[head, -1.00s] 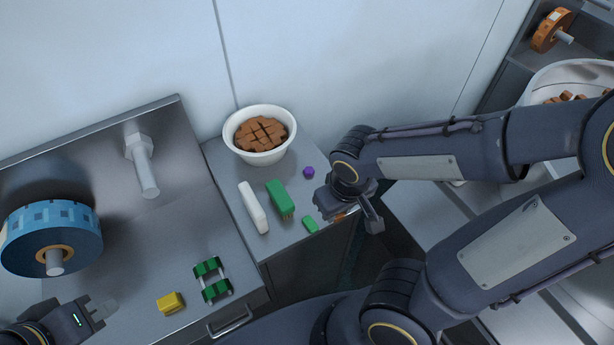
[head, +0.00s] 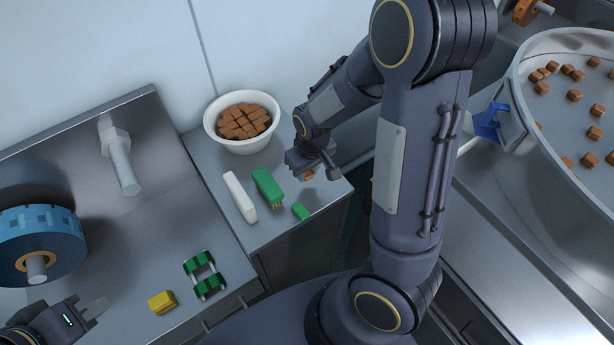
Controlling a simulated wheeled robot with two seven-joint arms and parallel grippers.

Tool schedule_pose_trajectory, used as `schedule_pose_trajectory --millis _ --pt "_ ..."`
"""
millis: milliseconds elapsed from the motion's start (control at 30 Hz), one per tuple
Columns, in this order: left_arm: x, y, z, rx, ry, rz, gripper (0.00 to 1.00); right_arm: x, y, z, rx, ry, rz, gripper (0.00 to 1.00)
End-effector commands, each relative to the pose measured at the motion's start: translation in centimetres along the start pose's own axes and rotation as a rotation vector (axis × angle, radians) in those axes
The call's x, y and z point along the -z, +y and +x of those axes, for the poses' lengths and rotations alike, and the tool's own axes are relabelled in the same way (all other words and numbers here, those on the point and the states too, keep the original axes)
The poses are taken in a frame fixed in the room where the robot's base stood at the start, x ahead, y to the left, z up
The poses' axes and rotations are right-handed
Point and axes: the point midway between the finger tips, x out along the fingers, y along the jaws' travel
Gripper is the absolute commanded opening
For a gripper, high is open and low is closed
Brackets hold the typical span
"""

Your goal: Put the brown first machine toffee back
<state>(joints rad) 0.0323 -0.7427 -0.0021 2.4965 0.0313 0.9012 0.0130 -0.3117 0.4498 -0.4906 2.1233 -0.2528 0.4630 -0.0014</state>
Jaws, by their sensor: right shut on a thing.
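My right gripper (head: 318,172) is shut on a small brown toffee (head: 307,175), mostly hidden by the fingers, above the right part of the small metal counter (head: 328,190). A white bowl (head: 213,130) heaped with brown toffees (head: 243,121) stands at the back of that counter, left of this gripper. A large round metal feeder bowl (head: 540,172) with several brown toffees (head: 565,162) scattered in it is at the right. My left gripper (head: 95,308) is at the lower left over the other metal worktop; its opening is unclear.
A white bar (head: 240,198), a green brush-like tool (head: 267,187) and a small green block (head: 300,211) lie on the counter. A yellow block (head: 161,302), a green roller frame (head: 204,275) and a blue reel (head: 45,235) are left. A blue clip (head: 488,120) is on the feeder.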

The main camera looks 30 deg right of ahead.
Motion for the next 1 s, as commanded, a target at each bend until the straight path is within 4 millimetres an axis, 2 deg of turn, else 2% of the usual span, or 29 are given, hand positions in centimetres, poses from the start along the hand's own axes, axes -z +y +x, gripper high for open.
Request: schedule_pose_trajectory --millis 267,700,733,867,1000 --pt "-0.2 -0.1 0.3 0.0 0.0 0.0 0.0 0.1 0.1 3.5 0.0 -0.003 0.001 0.01" --pt "-0.4 -0.3 0.8 0.0 0.0 0.0 0.0 0.0 0.1 4.2 0.001 0.0 0.0 0.01" --pt "-0.3 -0.3 0.7 0.0 0.0 0.0 0.0 0.0 0.1 4.1 0.001 0.0 0.0 0.29" --pt "-0.3 -0.3 0.6 0.0 0.0 0.0 0.0 0.0 0.1 4.0 0.001 0.0 0.0 0.46" --pt "-0.3 -0.3 0.6 0.0 0.0 0.0 0.0 0.0 0.1 4.0 0.001 0.0 0.0 0.48"
